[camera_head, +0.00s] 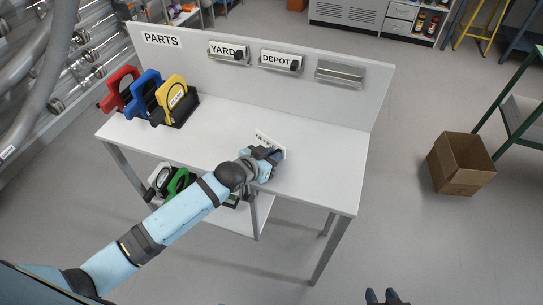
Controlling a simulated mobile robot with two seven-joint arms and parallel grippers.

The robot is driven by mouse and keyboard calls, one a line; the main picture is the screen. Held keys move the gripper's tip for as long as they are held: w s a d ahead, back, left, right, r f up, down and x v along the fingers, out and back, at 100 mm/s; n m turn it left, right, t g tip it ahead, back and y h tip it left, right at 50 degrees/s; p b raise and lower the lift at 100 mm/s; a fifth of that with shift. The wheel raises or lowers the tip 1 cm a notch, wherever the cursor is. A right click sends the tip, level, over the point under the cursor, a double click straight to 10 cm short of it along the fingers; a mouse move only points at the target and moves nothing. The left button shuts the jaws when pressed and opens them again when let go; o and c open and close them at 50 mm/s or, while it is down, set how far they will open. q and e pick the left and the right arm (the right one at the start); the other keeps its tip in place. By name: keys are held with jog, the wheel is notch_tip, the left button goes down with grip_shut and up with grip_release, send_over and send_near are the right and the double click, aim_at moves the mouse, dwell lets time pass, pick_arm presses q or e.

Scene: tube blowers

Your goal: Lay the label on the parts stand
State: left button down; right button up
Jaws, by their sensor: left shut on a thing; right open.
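The parts stand is a white table (325,170) with an upright back panel (200,75) marked PARTS. My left gripper (274,154) is over the right half of its tabletop, shut on a small white label (268,138) with dark lettering. The gripper hides part of the label, and its lettering is too small to read. I cannot tell whether the label touches the tabletop. My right gripper (387,297) is open and empty at the bottom edge, in front of the stand and apart from it.
The panel bears YARD (222,50) and DEPOT (279,60) labels in metal holders, and an empty holder (340,73). Red, blue and yellow (173,98) units stand on the tabletop's left; others are on the lower shelf. A cardboard box (461,164) sits on the floor at right.

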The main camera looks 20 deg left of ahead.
pick_arm(q)
jog(key=c, duration=1.1)
grip_release()
jog(key=shift+f, duration=0.1)
jog(key=shift+o, duration=0.2)
jog(key=shift+r, duration=0.2)
jog(key=v, duration=1.1)
jog(key=s+d+f+n+g+y, duration=0.1)
jog(key=s+f+n+y, duration=0.1)
jog(key=s+f, duration=1.2)
jog(key=s, duration=0.2)
jog(key=shift+s, duration=0.4)
jog(key=shift+d+r, duration=0.1)
